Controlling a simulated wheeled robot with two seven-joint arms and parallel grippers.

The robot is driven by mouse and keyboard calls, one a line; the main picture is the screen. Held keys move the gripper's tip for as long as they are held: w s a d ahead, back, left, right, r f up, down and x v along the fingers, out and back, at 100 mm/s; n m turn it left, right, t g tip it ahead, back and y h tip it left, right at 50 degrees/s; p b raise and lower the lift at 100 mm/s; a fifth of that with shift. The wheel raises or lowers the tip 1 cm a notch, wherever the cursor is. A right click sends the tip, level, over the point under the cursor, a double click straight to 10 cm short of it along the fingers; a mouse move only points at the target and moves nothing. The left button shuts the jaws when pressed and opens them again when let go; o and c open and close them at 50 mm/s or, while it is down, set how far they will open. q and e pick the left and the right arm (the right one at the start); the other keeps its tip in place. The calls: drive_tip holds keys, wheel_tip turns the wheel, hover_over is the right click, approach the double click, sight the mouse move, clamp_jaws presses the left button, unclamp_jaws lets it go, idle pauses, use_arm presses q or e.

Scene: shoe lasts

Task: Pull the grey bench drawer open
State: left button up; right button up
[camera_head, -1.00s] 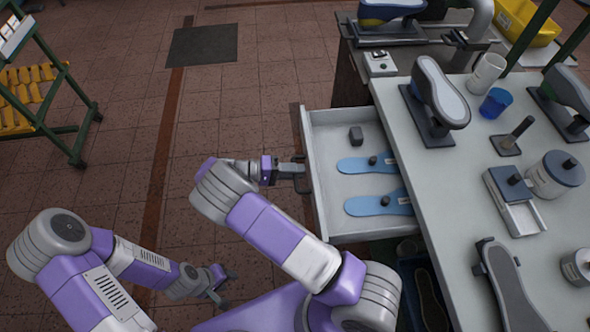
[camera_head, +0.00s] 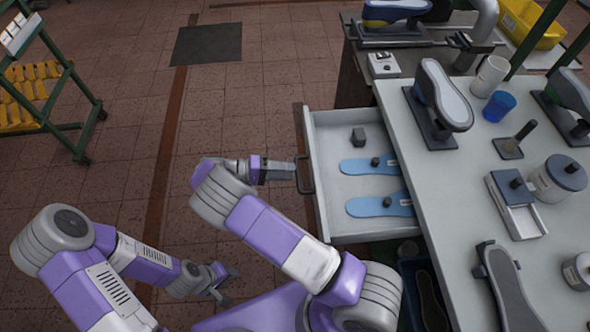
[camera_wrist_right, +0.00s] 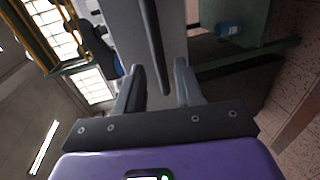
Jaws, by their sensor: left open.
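The grey drawer (camera_head: 357,214) stands pulled out to the left from the bench (camera_head: 455,190), showing its inside. Its dark bar handle (camera_head: 304,174) is on the left-hand front face; it also shows in the right wrist view (camera_wrist_right: 154,45). My right gripper (camera_head: 289,170) is just left of the handle. Its fingers (camera_wrist_right: 160,85) are apart, with the bar in line with the gap between them and not clamped. My left gripper (camera_head: 226,286) is open and empty, low over the floor, away from the drawer.
Two blue insoles (camera_head: 380,205) and a small grey block (camera_head: 358,136) lie in the drawer. Shoe lasts, a blue cup (camera_head: 499,106) and tins crowd the bench top.

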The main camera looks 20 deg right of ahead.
drive_tip(key=v, duration=0.3)
drive_tip(key=shift+w+a, duration=0.1)
drive_tip(key=shift+a, duration=0.2)
drive_tip(key=shift+r, duration=0.1)
